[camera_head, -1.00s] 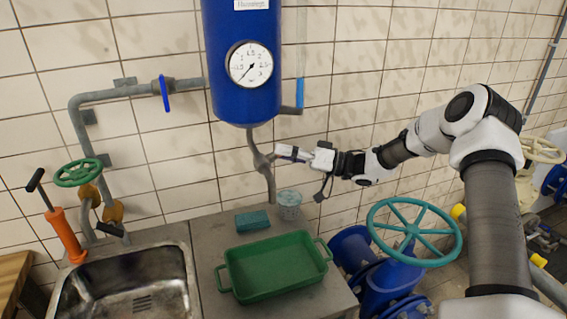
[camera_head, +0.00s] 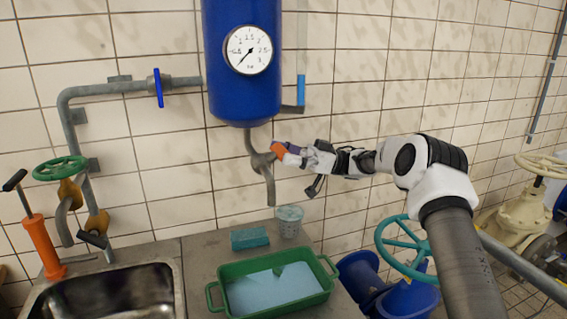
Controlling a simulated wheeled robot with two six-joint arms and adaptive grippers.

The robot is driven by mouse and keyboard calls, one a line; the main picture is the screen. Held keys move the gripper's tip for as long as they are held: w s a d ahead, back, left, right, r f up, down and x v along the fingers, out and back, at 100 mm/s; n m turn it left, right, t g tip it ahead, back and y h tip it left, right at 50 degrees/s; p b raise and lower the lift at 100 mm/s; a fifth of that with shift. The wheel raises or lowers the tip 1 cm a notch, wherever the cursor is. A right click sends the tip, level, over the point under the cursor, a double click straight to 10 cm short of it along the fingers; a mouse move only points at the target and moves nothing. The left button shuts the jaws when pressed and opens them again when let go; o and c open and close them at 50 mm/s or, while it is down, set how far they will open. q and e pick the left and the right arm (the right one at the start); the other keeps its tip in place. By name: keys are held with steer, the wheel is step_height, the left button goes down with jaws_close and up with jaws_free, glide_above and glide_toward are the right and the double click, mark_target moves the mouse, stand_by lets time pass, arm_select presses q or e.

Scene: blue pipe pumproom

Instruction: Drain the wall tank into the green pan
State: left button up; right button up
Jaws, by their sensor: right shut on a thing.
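The blue wall tank (camera_head: 240,95) hangs on the tiled wall with a round gauge (camera_head: 248,50) on its front. A grey drain pipe (camera_head: 269,190) with a valve (camera_head: 262,162) comes down from its bottom. My right gripper (camera_head: 285,151) is shut at this valve, on its lever, which the fingers mostly hide. An orange and a purple patch show at the fingertips. The green pan (camera_head: 213,297) stands on the counter below the pipe mouth, with pale blue liquid (camera_head: 262,293) in it. I cannot make out a stream from the pipe. My left gripper is out of view.
A teal sponge (camera_head: 249,238) and a clear cup (camera_head: 289,221) stand behind the pan. A metal sink (camera_head: 105,295) is at the left, with an orange hand pump (camera_head: 44,247). A teal handwheel (camera_head: 405,245) stands right of the counter, partly behind my right arm.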

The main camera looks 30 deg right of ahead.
steer(key=shift+n+g, duration=0.4)
steer(key=o, duration=1)
steer(key=shift+a, duration=0.1)
steer(key=v, duration=0.7)
steer(key=shift+d, duration=0.25)
steer(key=shift+f, duration=0.1)
steer(key=shift+f, duration=0.15)
